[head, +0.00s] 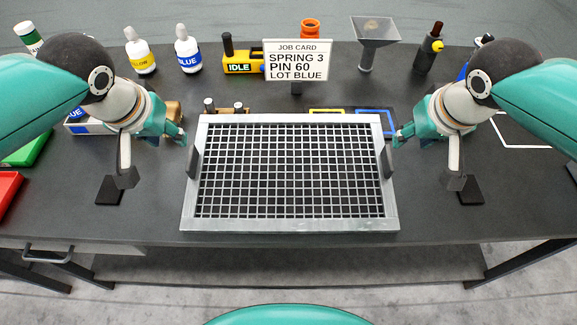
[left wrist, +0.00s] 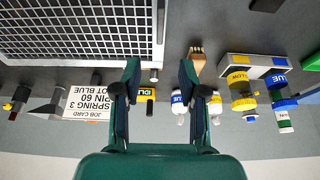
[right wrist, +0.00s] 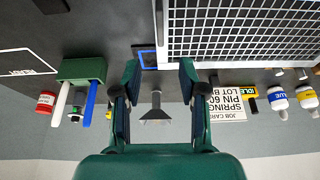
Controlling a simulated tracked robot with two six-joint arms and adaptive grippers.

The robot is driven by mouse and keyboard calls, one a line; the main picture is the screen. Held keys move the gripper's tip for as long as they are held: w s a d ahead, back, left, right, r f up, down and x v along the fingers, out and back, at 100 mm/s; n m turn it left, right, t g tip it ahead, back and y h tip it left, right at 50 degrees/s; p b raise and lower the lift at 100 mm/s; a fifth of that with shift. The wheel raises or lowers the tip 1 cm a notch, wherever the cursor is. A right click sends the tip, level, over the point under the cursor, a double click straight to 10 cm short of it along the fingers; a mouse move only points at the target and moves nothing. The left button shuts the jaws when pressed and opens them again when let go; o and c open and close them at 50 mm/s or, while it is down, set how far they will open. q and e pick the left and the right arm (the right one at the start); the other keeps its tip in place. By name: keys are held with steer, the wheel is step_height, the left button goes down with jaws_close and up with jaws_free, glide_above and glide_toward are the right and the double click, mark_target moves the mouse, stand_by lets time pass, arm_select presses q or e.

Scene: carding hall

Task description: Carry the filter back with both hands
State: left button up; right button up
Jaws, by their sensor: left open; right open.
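The filter (head: 290,222) is a grey rectangular frame around a wire mesh, lying on the dark bench at its front middle. A dark handle (head: 193,162) is on its left side and another dark handle (head: 387,162) on its right side. The filter's frame edge also shows in the left wrist view (left wrist: 158,35) and the right wrist view (right wrist: 240,61). My left gripper (head: 182,136) is open and empty just off the filter's far left corner. My right gripper (head: 398,137) is open and empty just off its far right corner. Neither gripper holds a handle.
A job card (head: 297,60) stands behind the filter. Yellow (head: 140,52) and blue (head: 188,50) bottles, an idle block (head: 240,63) and a funnel (head: 374,35) line the back. A red tray (head: 8,188) sits far left. Bench on both sides of the filter is mostly clear.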

mark_target(190, 154)
arm_select(q)
steer(key=x, duration=1.3)
steer(key=shift+w+f, duration=0.1)
steer(key=shift+f, duration=0.25)
arm_select(e)
steer(key=x, duration=1.4)
steer(key=shift+s+r, duration=0.1)
arm_select(q)
jaws_close()
arm_select(e)
jaws_close()
arm_select(q)
steer(key=shift+r, duration=0.1)
